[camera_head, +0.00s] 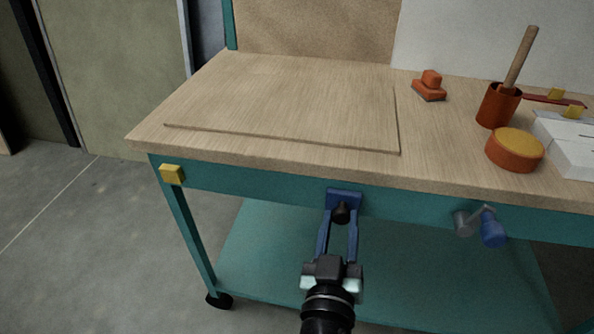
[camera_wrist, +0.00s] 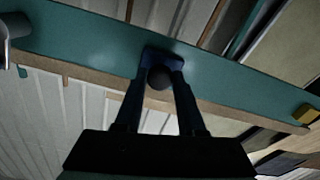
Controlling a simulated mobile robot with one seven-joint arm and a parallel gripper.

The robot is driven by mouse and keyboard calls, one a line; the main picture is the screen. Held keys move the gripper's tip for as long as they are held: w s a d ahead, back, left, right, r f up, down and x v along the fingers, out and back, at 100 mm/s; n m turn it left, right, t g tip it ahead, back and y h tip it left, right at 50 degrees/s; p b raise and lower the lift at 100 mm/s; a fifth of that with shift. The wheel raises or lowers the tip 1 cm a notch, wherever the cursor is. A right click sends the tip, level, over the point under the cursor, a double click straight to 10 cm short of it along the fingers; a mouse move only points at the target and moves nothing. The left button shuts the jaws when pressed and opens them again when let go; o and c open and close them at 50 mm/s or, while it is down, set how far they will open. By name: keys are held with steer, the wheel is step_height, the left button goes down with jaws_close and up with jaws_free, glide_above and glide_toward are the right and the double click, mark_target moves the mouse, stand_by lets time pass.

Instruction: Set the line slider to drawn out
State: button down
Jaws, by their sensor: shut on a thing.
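The line slider looks to be the dark round knob (camera_head: 341,212) on a blue plate (camera_head: 345,196) fixed to the front apron of the workbench. The knob (camera_wrist: 158,79) also shows in the wrist view, in front of its plate (camera_wrist: 163,55). My gripper (camera_head: 339,217) reaches up to it from the front, with a blue finger on each side. In the wrist view my gripper (camera_wrist: 159,84) is shut on the knob, its fingertips close to the plate. The slider's track, if any, is hidden or too small to make out.
A crank with a blue handle (camera_head: 492,228) sticks out from the apron on the right. A yellow block (camera_head: 172,174) sits at the apron's left end. An orange pot (camera_head: 497,106), a round orange tub (camera_head: 514,150) and white boxes (camera_head: 569,146) stand on the benchtop (camera_head: 438,136). A teal shelf (camera_head: 420,265) lies below.

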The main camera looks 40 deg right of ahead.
steer(key=shift+s+d, duration=0.6)
steer(key=shift+s, duration=0.2)
steer(key=shift+s+d, duration=0.6)
steer(key=shift+s, duration=0.15)
steer(key=c, duration=0.5)
jaws_free()
steer(key=b+v, duration=0.2)
steer(key=v, duration=1.1)
steer(key=shift+b, duration=0.3)
